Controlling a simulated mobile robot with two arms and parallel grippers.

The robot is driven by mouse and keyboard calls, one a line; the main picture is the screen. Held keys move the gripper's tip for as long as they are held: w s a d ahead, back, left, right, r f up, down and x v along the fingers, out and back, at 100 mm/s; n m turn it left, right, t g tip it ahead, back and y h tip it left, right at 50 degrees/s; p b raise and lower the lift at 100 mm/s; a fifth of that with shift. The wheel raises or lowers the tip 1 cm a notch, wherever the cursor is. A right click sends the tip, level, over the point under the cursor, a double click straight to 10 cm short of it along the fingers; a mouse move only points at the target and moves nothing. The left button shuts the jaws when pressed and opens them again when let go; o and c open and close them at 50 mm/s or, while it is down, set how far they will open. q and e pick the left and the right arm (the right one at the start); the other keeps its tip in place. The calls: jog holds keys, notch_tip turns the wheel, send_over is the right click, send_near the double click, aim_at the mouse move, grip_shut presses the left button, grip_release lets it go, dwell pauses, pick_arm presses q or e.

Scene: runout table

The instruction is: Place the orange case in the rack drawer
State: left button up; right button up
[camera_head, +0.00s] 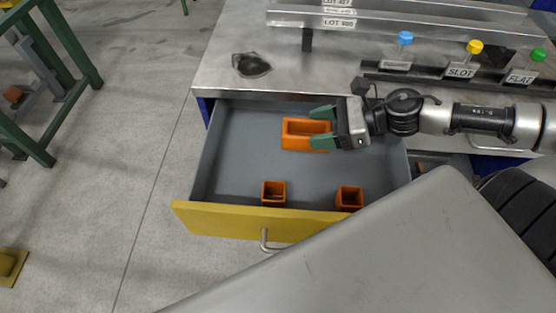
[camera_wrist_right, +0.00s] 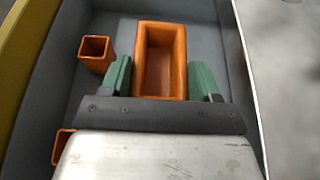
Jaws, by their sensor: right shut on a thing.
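The orange case (camera_head: 291,146) is a rectangular open-topped box. It is inside the outline of the open rack drawer (camera_head: 235,145), toward the back and middle. I cannot tell whether its base touches the drawer floor. My right gripper (camera_head: 312,128) is shut on the case, one green finger on each side, and reaches in from the right. In the right wrist view the case (camera_wrist_right: 160,75) lies between the fingers, its opening facing the camera. The drawer has a grey inside and a yellow front. My left gripper is not in view.
Two small square orange boxes, one left (camera_head: 273,193) and one right (camera_head: 349,198), stand along the drawer's front. The drawer's left side is clear. The metal tabletop (camera_head: 225,75) behind holds a dark lump (camera_head: 251,65), colored knobs and labels. A grey panel covers the lower right.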

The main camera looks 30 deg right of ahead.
jog(key=b+x, duration=0.1)
jog(key=x, duration=0.1)
jog(key=shift+a+f, duration=0.15)
jog(key=shift+a, duration=0.1)
jog(key=p+x, duration=0.1)
jog(key=x, duration=0.1)
jog(key=p+x, duration=0.1)
jog(key=x, duration=0.2)
jog(key=p+x, duration=0.1)
jog(key=x, duration=0.1)
jog(key=shift+s+a+f, duration=0.2)
jog(key=shift+a+f, duration=0.1)
jog(key=shift+f, duration=0.2)
jog(key=shift+a+f, duration=0.15)
jog(key=shift+f, duration=0.1)
jog(key=shift+f+b, duration=0.45)
jog(key=shift+f, duration=1.55)
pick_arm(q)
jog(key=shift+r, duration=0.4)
pick_arm(e)
jog(key=shift+f, duration=0.15)
jog(key=o, duration=1)
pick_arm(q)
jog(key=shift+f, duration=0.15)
